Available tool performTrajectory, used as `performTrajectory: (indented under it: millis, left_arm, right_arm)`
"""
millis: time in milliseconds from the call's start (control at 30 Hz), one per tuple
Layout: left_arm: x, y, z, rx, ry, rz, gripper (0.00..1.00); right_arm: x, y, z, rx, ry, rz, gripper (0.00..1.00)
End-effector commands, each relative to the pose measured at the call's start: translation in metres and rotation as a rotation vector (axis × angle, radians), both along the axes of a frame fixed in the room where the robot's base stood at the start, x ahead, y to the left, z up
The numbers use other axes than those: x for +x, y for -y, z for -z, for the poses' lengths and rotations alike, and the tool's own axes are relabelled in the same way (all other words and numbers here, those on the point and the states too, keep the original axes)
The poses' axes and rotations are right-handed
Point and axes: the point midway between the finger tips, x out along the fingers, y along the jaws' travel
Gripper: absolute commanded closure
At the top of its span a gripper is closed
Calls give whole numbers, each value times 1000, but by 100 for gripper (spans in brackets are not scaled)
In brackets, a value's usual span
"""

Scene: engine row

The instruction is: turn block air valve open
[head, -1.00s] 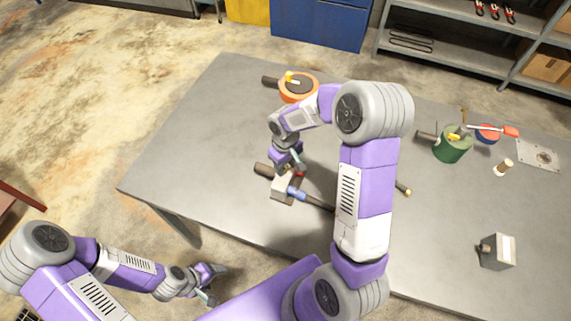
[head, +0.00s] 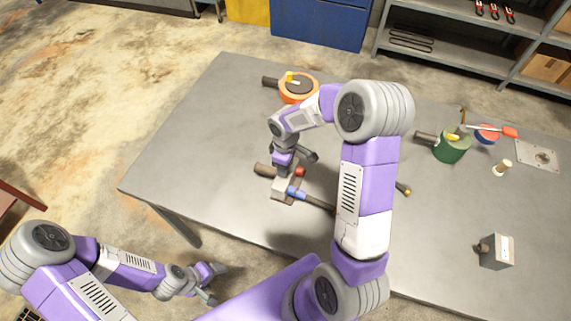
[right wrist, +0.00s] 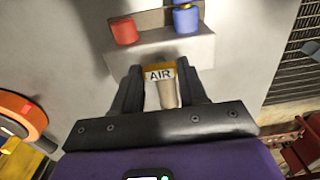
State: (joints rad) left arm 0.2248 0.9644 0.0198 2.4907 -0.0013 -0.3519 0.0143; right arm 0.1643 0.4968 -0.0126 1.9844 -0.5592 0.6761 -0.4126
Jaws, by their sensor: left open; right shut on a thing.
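The valve block (head: 284,192) is a grey block on the table, with dark pipes at both sides and a red knob (head: 300,171) and a blue knob (head: 297,193). My right gripper (head: 281,175) is down at the block's far-left part and partly hides it. In the right wrist view, the right gripper (right wrist: 160,82) is shut on the air valve handle (right wrist: 166,94), a pale piece with a yellow band marked AIR. The red knob (right wrist: 123,31) and blue knob (right wrist: 186,19) stand beyond it. My left gripper (head: 213,285) is open and empty, off the table's near left edge.
A green cylinder (head: 452,151), a pale spool (head: 502,167), a flat plate (head: 545,156) and a small box (head: 498,253) are on the right. The table's left part is clear.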

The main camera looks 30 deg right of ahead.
Motion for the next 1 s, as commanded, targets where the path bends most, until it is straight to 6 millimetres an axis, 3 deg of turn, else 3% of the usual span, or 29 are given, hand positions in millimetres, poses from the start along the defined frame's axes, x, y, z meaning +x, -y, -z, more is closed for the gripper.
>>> performTrajectory:
  millis: [300, 333, 500, 800, 1000]
  left_arm:
    - [0, 0, 0, 0, 0, 0, 31]
    - [0, 0, 0, 0, 0, 0, 31]
    - [0, 0, 0, 0, 0, 0, 31]
    - [0, 0, 0, 0, 0, 0, 31]
    - [0, 0, -3, 0, 0, 0, 31]
  right_arm:
    - [0, 0, 0, 0, 1, -1, 88]
    - [0, 0, 0, 0, 1, -1, 55]
    - [0, 0, 0, 0, 1, 0, 32]
    - [0, 0, -3, 0, 1, 1, 32]
    - [1, 0, -30, -1, 6, 1, 32]
